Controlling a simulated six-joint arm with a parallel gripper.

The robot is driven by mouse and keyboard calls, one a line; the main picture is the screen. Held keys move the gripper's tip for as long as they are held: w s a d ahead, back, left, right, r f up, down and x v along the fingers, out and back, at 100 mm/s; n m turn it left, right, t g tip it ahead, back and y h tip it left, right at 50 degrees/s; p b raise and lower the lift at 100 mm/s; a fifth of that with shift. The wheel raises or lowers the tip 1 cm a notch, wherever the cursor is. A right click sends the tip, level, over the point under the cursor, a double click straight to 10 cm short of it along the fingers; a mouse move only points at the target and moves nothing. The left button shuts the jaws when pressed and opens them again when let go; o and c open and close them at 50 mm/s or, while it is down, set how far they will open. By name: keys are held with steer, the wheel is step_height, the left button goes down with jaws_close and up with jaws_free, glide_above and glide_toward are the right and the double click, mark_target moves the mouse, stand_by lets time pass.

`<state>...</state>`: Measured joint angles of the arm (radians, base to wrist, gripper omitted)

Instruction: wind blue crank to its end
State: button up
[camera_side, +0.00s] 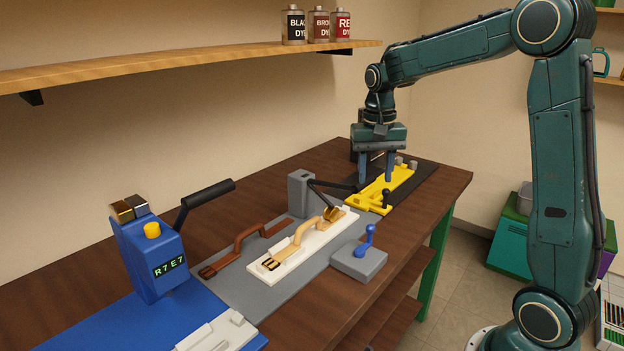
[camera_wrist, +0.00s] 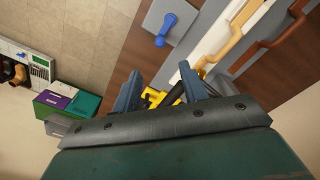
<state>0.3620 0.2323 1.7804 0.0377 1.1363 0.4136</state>
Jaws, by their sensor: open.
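The blue crank (camera_side: 367,240) stands on a grey block (camera_side: 348,263) at the front edge of the bench, its knob upright. It also shows in the wrist view (camera_wrist: 164,30), at the top centre. My gripper (camera_side: 376,181) is open and points down over the yellow fixture (camera_side: 397,190) at the far end of the bench, well behind the crank. In the wrist view my gripper's fingers (camera_wrist: 165,92) stand apart near yellow parts and a black lever. I cannot tell whether the fingers touch the fixture.
A white fixture (camera_side: 262,273) with tan strap pieces lies left of the crank. A grey post with a black lever (camera_side: 330,184) stands behind it. A blue press (camera_side: 150,255) is at the left. A shelf (camera_side: 190,62) with dye bottles (camera_side: 318,26) hangs above. Bench space right of the crank is clear.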

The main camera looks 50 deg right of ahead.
mark_target(371, 225)
step_height(371, 225, down, 14)
steer(key=shift+s+d+r, duration=0.1)
stand_by(0.8)
steer(key=shift+c, duration=0.4)
jaws_close()
